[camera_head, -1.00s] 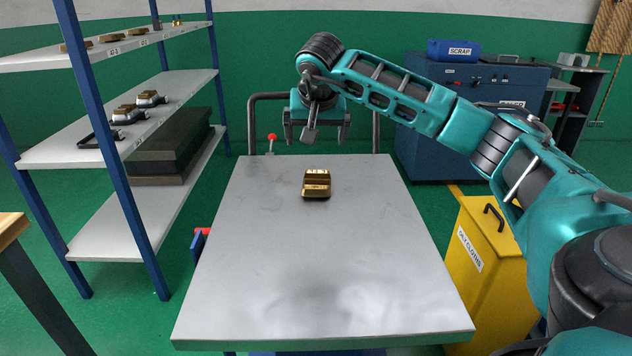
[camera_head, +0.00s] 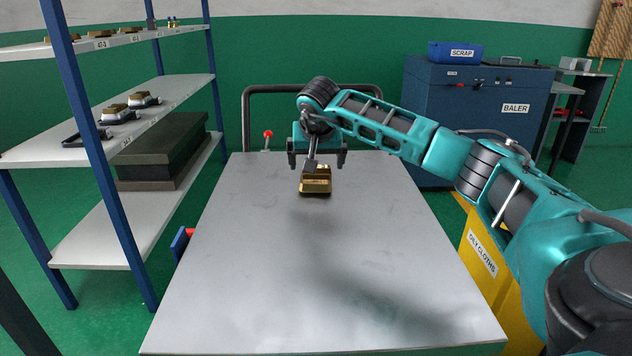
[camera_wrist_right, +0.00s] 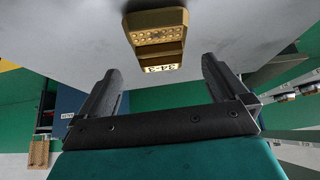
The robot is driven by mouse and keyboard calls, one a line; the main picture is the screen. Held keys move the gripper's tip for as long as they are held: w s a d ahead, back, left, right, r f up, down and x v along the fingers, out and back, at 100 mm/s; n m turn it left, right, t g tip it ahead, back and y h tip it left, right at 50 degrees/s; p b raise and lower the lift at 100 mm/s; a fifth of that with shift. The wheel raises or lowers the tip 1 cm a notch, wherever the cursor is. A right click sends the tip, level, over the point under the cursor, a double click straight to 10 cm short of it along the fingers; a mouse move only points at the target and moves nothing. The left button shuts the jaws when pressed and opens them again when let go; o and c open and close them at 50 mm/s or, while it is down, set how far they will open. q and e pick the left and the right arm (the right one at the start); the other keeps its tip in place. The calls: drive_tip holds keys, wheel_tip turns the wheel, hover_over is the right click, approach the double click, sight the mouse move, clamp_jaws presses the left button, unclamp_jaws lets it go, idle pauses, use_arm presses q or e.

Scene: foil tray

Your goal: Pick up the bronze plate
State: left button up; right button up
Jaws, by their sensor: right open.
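The bronze plate (camera_head: 315,184) is a small, thick, gold-brown block with a stepped top. It lies on the grey table top toward its far end. In the right wrist view the bronze plate (camera_wrist_right: 158,36) is at the top centre, with a dotted face and a pale label with numbers. My right gripper (camera_head: 316,163) is open and hovers just above and behind the plate, its fingers apart on either side. In the right wrist view my right gripper (camera_wrist_right: 160,70) has nothing between its fingers, and the plate lies beyond them. My left gripper is out of view.
The grey table (camera_head: 300,290) is otherwise bare. A shelf rack (camera_head: 150,110) with metal parts stands at the left. A yellow oily-cloths bin (camera_head: 480,260) is beside the table at the right. A blue baler (camera_head: 475,110) with a scrap bin (camera_head: 455,52) stands behind.

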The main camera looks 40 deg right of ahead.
sight(316, 174)
drive_tip(key=b+x, duration=0.1)
drive_tip(key=x, duration=0.3)
drive_tip(key=shift+w+f, duration=0.1)
drive_tip(key=shift+f, duration=0.3)
drive_tip(key=shift+d+r, duration=0.1)
drive_tip(key=shift+r, duration=0.05)
drive_tip(key=c, duration=1.4)
